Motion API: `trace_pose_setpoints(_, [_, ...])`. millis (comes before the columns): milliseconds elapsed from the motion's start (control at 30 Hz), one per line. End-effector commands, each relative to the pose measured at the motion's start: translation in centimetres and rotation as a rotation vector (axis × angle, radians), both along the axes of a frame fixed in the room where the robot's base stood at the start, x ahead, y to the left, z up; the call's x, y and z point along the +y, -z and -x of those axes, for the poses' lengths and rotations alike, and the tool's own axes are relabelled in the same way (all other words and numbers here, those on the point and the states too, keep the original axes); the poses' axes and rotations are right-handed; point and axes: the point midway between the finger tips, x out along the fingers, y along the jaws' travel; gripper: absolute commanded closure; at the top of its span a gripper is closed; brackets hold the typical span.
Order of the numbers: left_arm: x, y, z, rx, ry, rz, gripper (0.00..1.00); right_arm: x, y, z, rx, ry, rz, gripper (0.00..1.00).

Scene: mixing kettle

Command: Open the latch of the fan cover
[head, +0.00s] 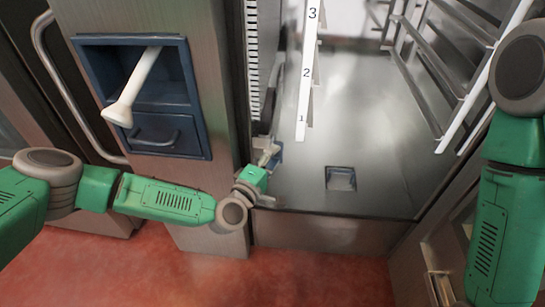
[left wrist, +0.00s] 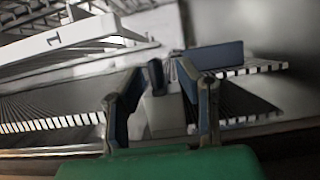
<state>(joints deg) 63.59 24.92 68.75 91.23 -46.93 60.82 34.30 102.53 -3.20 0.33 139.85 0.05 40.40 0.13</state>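The fan cover (head: 252,45) is the tall slatted panel on the left inner wall of the open steel cabinet; its slats also run across the left wrist view (left wrist: 60,122). My left gripper (head: 270,156) is low at the cabinet's left front corner, beside the panel's lower end. In the left wrist view my gripper's two fingers (left wrist: 160,82) are apart. A pale upright piece with a dark top, likely the latch (left wrist: 157,110), shows between them; I cannot tell whether they touch it. My right gripper is out of view; only my right arm shows.
A white numbered strip (head: 307,70) hangs just right of the panel. The steel cabinet floor (head: 380,175) is mostly clear, with a small square recess (head: 341,178). Rack rails (head: 440,70) line the right wall. A blue wall box (head: 175,95) holds a white-handled tool (head: 140,80).

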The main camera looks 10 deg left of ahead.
Motion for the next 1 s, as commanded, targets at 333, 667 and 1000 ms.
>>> trace_pose_setpoints(333, [-0.1,0.1,-0.1,0.001,0.001,-0.002,1.0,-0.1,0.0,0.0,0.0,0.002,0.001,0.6])
trace_pose_setpoints(667, [-0.3,0.2,0.1,-0.012,0.005,0.0,1.0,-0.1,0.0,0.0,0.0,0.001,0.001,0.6])
trace_pose_setpoints(1000, [-0.4,1.1,0.2,-0.186,0.006,-0.005,1.0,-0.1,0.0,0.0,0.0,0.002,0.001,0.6])
